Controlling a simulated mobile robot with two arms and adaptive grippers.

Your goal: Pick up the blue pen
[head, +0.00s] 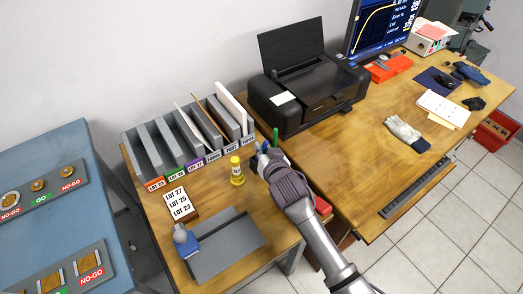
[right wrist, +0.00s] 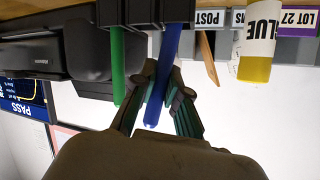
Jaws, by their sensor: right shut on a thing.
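The blue pen (right wrist: 165,70) shows in the right wrist view between the two fingers of my right gripper (right wrist: 160,88). The fingers are shut on it. Its far end meets a dark holder (right wrist: 128,14); whether it is still inside cannot be told. A green pen (right wrist: 118,65) stands beside it, outside the fingers. In the head view my right gripper (head: 266,160) is at the desk's right side, next to the green pen (head: 275,138), and hides most of the holder and the blue pen. My left gripper is not in view.
The grey file sorter (head: 150,150) and black printer (head: 310,95) are behind. A grey pad (head: 230,250) lies in front.

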